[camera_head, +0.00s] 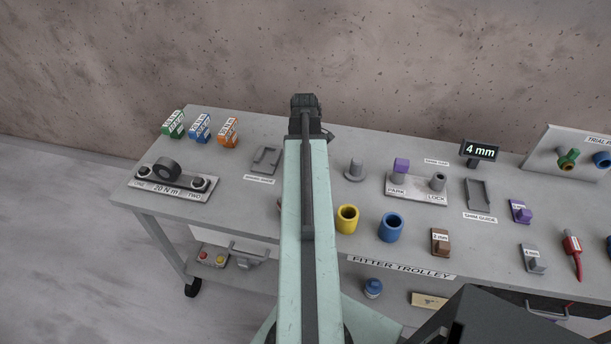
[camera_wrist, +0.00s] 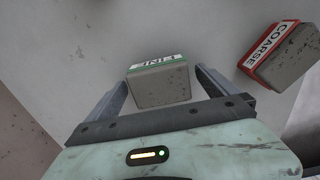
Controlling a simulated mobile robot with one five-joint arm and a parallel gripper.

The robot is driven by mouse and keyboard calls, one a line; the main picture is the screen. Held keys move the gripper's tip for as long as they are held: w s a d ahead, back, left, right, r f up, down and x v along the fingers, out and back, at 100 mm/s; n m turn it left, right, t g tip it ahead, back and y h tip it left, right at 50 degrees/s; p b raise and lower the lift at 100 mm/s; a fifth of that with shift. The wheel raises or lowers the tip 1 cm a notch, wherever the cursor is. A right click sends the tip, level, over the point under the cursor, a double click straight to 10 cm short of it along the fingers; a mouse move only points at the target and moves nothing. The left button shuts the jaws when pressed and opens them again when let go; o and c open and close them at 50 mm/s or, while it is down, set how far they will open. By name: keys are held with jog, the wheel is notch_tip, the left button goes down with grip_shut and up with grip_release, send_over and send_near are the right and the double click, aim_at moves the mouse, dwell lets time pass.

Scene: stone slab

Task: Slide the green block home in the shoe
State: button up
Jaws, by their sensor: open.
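In the head view a green block (camera_head: 173,124) with a white label stands at the trolley's back left. A grey channel-like holder (camera_head: 265,160), which looks like the shoe, lies right of the blocks, its label too small to read. In the wrist view, a grey block with a green band marked FINE (camera_wrist: 160,86) sits between the spread fingers of my gripper (camera_wrist: 160,77), with a gap on each side. I cannot tell for sure whether it is the same green block. In the head view my arm hides the fingers.
A blue block (camera_head: 200,128) and an orange block (camera_head: 228,132) stand beside the green one. A block marked COARSE (camera_wrist: 280,54) lies right of my gripper in the wrist view. A torque fixture (camera_head: 172,180) sits at front left; yellow (camera_head: 347,220) and blue (camera_head: 391,228) cups stand right of my arm.

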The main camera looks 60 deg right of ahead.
jog(key=shift+f, duration=0.1)
jog(key=c, duration=1.8)
jog(key=shift+p, duration=0.3)
notch_tip(320, 180, up, 10)
jog(key=p, duration=1)
notch_tip(320, 180, down, 2)
jog(key=shift+f+b, duration=0.1)
jog(key=shift+b, duration=1.1)
